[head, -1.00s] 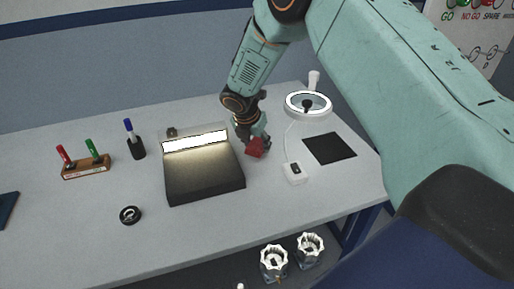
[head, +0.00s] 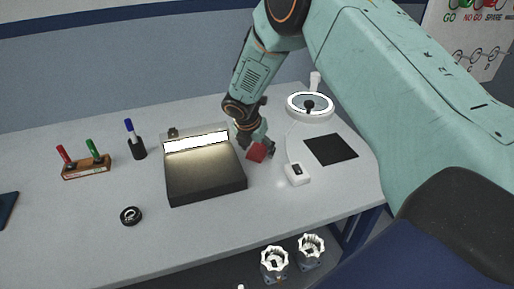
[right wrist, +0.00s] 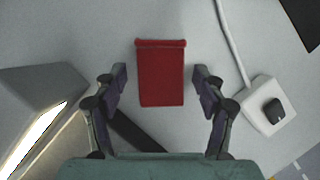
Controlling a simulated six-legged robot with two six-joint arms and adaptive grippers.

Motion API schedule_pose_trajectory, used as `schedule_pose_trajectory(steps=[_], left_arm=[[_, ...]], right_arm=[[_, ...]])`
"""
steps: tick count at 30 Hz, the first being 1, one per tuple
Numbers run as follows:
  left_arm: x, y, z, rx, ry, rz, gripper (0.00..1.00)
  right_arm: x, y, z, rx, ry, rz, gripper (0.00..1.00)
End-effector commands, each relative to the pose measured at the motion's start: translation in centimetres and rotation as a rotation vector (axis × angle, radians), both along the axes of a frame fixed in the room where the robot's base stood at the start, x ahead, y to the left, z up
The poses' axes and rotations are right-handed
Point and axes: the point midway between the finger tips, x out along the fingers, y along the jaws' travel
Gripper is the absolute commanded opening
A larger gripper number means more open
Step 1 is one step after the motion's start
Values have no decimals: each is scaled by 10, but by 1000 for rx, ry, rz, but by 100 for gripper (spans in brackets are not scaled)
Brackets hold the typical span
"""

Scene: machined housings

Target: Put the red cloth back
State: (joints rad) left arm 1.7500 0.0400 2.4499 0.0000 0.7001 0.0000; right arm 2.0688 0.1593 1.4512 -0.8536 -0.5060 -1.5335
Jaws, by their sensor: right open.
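The red cloth (head: 257,152) lies folded on the grey table, between the black light box and the white switch box. In the right wrist view the cloth (right wrist: 161,75) is a flat red rectangle with a rolled far edge. My right gripper (head: 258,146) is right at the cloth in the head view. In the right wrist view my right gripper (right wrist: 160,80) is open, one finger on each side of the cloth, with a gap on both sides. My left gripper is not in view.
The black light box (head: 205,180) with its lit strip stands close left. The white switch box (head: 297,174) and its cable are close right. A ring magnifier (head: 310,105) and black mat (head: 330,148) lie further right. Marker stands (head: 86,167) are at the left.

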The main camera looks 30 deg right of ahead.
Motion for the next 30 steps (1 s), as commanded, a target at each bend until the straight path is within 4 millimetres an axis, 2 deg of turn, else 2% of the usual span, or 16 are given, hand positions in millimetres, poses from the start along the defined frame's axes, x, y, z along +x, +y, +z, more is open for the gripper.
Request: schedule_pose_trajectory(steps=[5,12,18,24,30], left_arm=[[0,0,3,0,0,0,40],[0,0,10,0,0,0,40],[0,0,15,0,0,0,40],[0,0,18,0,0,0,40],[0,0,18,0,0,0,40]], right_arm=[[-2,5,17,0,-2,2,71],[-12,21,63,-1,-2,2,71],[-19,33,95,-1,-2,1,71],[-23,39,111,0,-1,0,71],[-24,39,112,0,0,0,71]])
